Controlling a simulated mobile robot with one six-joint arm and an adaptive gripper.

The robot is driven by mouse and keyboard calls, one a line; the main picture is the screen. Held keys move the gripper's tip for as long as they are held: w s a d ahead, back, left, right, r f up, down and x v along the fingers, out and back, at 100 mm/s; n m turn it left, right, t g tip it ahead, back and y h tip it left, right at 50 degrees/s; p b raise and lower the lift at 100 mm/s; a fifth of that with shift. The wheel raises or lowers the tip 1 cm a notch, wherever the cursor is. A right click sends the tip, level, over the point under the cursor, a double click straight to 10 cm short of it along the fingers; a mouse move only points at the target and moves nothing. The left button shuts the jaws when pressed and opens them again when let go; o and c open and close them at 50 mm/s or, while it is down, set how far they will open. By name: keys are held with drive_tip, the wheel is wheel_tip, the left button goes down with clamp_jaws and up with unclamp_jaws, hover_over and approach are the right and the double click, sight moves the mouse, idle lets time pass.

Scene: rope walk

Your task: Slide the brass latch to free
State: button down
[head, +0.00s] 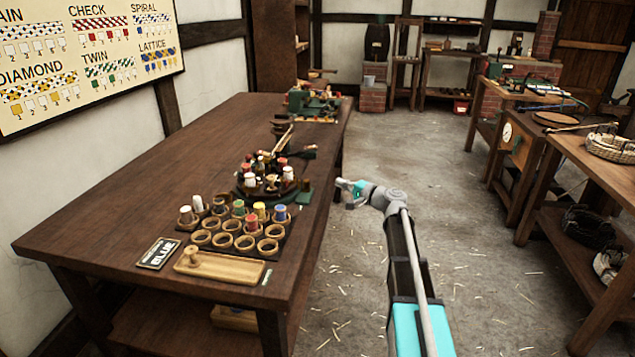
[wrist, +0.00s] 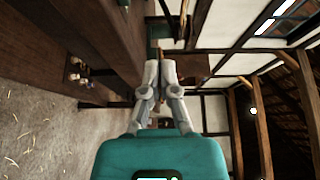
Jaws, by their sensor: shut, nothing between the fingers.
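I cannot make out the brass latch in either view; it is too small or hidden. A dark round braiding device (head: 268,180) with several coloured bobbins stands on the long wooden table (head: 140,195). A green-based machine (head: 315,103) sits at the table's far end. My gripper (head: 345,184) is beyond the table's right edge, to the right of the braiding device and apart from it. In the wrist view my gripper (wrist: 160,66) has its fingertips together with nothing seen between them.
Benches with tools and baskets (head: 610,147) stand at right. The straw-strewn floor (head: 440,170) between is open.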

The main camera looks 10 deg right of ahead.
sight(311, 195)
drive_tip(key=shift+w, duration=0.1)
drive_tip(key=x, duration=1)
drive_tip(key=shift+a, duration=0.15)
drive_tip(key=s, duration=0.1)
drive_tip(key=s+a, duration=0.1)
drive_tip(key=shift+s, duration=0.3)
drive_tip(key=shift+s+a, duration=0.4)
drive_tip(key=shift+s, duration=0.1)
drive_tip(key=shift+s, duration=0.1)
drive_tip(key=shift+s+a, duration=0.3)
drive_tip(key=shift+s, duration=0.4)
drive_tip(key=shift+s+a, duration=0.3)
drive_tip(key=shift+s, duration=0.35)
drive_tip(key=shift+s+a, duration=0.3)
drive_tip(key=shift+s, duration=0.4)
drive_tip(key=shift+w+d, duration=0.1)
drive_tip(key=shift+w, duration=0.1)
